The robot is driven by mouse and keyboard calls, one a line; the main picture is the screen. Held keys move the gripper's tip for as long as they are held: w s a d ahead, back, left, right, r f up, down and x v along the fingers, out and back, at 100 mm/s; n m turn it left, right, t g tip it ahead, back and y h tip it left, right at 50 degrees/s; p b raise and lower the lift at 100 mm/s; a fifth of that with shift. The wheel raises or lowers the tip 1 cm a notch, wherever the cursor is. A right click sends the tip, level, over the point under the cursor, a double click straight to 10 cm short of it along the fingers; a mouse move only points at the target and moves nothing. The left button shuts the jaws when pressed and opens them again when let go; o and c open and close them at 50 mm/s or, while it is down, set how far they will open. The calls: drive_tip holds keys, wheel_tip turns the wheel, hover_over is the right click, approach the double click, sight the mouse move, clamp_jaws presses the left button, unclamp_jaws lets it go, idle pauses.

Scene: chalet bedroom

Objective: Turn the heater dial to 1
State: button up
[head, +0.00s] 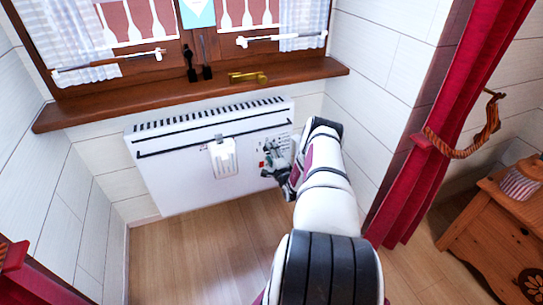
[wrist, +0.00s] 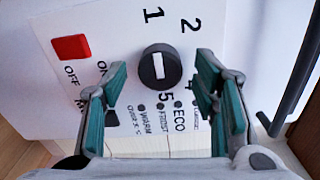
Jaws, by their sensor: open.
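The white heater (head: 175,180) stands under the window in the head view. The wrist view shows its control panel with a round dark dial (wrist: 160,65) that has a white bar across it. The bar runs roughly up and down in the picture; I cannot tell which end is the pointer. A printed 1 (wrist: 153,15) is above the dial, 2 is at upper right, 4 is partly behind a finger, and 5 is below. My gripper (wrist: 160,82) is open, its teal-padded fingers on either side of the dial and apart from it. In the head view my gripper (head: 274,166) is at the heater's right end.
A red switch (wrist: 71,48) marked ON and OFF is left of the dial. A white item (head: 222,158) hangs on the heater front. The wooden sill (head: 110,108) juts out above. A red curtain (head: 440,110) and wooden cabinet (head: 490,235) are at right.

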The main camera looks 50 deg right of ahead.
drive_tip(key=v, duration=1.2)
drive_tip(key=shift+s, duration=0.1)
